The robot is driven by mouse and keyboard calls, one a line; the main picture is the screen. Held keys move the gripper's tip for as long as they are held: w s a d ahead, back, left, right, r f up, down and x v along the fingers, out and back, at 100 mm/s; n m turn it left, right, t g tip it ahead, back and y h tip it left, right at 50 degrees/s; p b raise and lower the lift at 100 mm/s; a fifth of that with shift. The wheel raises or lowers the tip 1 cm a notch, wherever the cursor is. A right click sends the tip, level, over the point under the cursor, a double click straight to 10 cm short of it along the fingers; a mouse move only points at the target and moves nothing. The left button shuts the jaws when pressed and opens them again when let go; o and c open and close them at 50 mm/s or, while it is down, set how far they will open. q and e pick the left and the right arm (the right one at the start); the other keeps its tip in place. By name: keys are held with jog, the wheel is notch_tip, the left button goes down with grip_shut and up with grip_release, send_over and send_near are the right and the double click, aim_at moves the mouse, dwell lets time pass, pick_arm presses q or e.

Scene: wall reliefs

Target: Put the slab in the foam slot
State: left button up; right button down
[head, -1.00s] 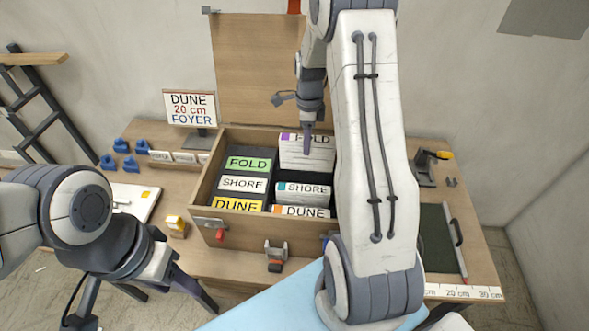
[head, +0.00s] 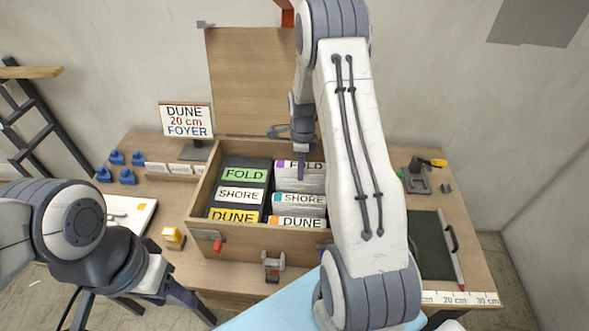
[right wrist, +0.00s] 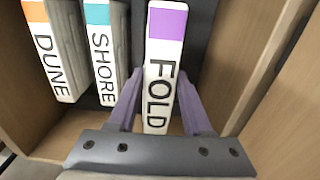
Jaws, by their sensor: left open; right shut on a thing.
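The slab is a pale block labelled FOLD with a purple end (head: 312,176). It also shows in the right wrist view (right wrist: 160,75). My right gripper (right wrist: 158,92) is shut on it, one finger on each side. The slab is at the back right of the wooden crate (head: 270,238), behind the SHORE slab (head: 298,201) and apart from it in the wrist view. Its lower part is hidden, so I cannot tell how deep it sits in the foam. Dark foam (head: 238,186) shows at left. My left gripper (head: 160,302) is open and empty, in front of the bench.
A DUNE slab (head: 299,223) stands at the crate's front right. FOLD, SHORE and DUNE labels fill the left column. A sign (head: 187,120) reads DUNE 20 cm FOYER. Blue blocks (head: 116,157) lie left; a dark mat (head: 428,250) lies right of the crate.

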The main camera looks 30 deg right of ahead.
jog(key=shift+f, duration=0.25)
jog(key=shift+c, duration=1.6)
grip_release()
